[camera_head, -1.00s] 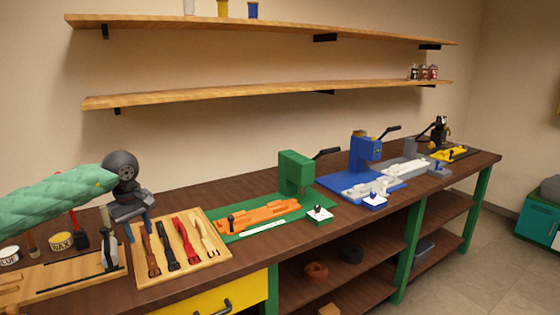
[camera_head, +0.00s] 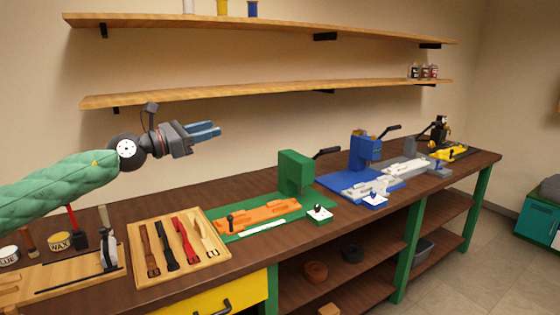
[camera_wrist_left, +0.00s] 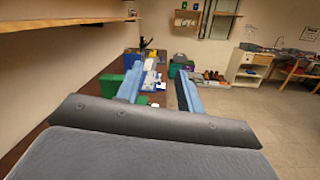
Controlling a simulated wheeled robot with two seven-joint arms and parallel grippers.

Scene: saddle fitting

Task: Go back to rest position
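My left gripper (camera_head: 206,132) is raised above the left part of the bench, pointing right toward the far end. Its blue fingers also show in the left wrist view (camera_wrist_left: 156,88), spread apart with nothing between them. My right gripper is in neither view. Below the left gripper, a wooden tray (camera_head: 140,278) holds brown, black, red and cream straps in slots.
The dark bench (camera_head: 250,186) carries a green press (camera_head: 296,173), a blue press (camera_head: 363,153) and a black machine (camera_head: 437,131) farther right. An orange fixture (camera_head: 258,217) lies before the green press. Two wall shelves (camera_head: 270,91) hang above. The air right of the gripper is clear.

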